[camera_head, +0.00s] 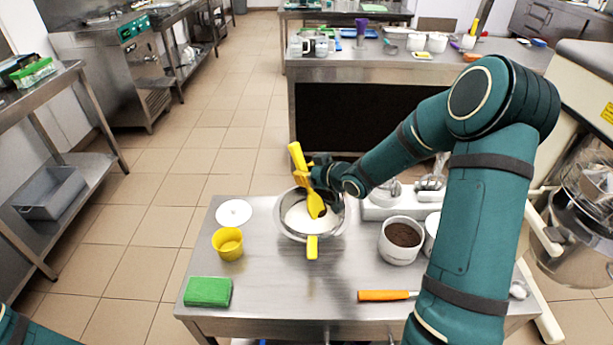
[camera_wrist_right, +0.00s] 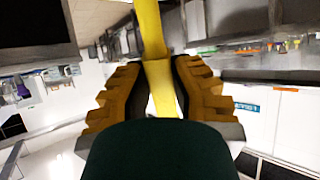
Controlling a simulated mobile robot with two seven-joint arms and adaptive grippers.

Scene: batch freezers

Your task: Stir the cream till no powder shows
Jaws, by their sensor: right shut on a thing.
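A steel bowl (camera_head: 283,227) with white cream (camera_head: 298,217) stands on the near steel table. A yellow handle-like piece (camera_head: 312,247) shows at its front rim. My right gripper (camera_head: 311,178) is above the bowl, shut on a yellow stirring tool (camera_head: 296,154). The tool is tilted, with its lower end down in the bowl. A dark patch shows beside that end; I cannot tell whether it is powder or shadow. In the right wrist view the tool's yellow shaft (camera_wrist_right: 152,30) is between the fingers (camera_wrist_right: 160,85). My left gripper is out of view.
A white tub of brown powder (camera_head: 403,235) stands right of the bowl. A yellow cup (camera_head: 228,243), a white disc (camera_head: 234,213) and a green block (camera_head: 208,291) are on the left. An orange-handled tool (camera_head: 385,295) lies at the front. A machine (camera_head: 585,200) stands at right.

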